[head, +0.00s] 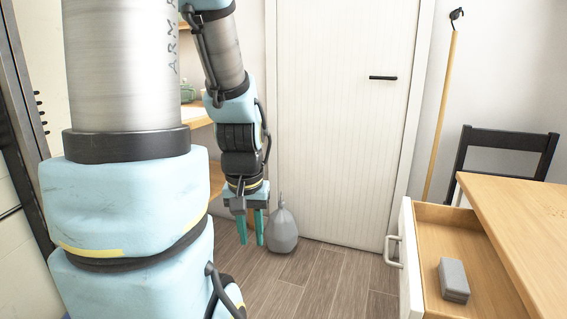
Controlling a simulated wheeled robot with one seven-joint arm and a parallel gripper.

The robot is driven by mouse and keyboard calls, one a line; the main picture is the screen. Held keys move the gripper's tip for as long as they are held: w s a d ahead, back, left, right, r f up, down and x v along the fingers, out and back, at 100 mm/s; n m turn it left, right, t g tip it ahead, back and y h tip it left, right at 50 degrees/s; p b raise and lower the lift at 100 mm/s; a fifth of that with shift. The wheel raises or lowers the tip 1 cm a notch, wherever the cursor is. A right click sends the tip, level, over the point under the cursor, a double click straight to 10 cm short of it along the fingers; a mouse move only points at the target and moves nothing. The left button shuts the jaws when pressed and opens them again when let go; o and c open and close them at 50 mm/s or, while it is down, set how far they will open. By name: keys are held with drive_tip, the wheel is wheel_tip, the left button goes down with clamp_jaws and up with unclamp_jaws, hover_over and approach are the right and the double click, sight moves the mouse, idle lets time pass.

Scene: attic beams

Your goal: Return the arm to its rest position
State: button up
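My gripper (250,241) hangs at the end of my light-blue arm, left of the middle of the head view. Its two green fingers point down and stand apart, with nothing seen between them. It is in the air in front of the floor, just left of a grey vase-like object in the picture. My large upper arm fills the left part of the view and hides what is behind it.
A grey vase-like object (282,231) stands on the wood floor by a white door (343,120). At right, a wooden table (520,210) has its drawer (440,222) open, with a grey block (453,280) inside. A black chair (505,140) stands behind. Floor between is clear.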

wheel_tip(320, 180, up, 19)
drive_tip(key=p, duration=1.7)
drive_tip(key=shift+w+r+p, duration=0.15)
drive_tip(key=shift+p, duration=0.25)
idle(0.6)
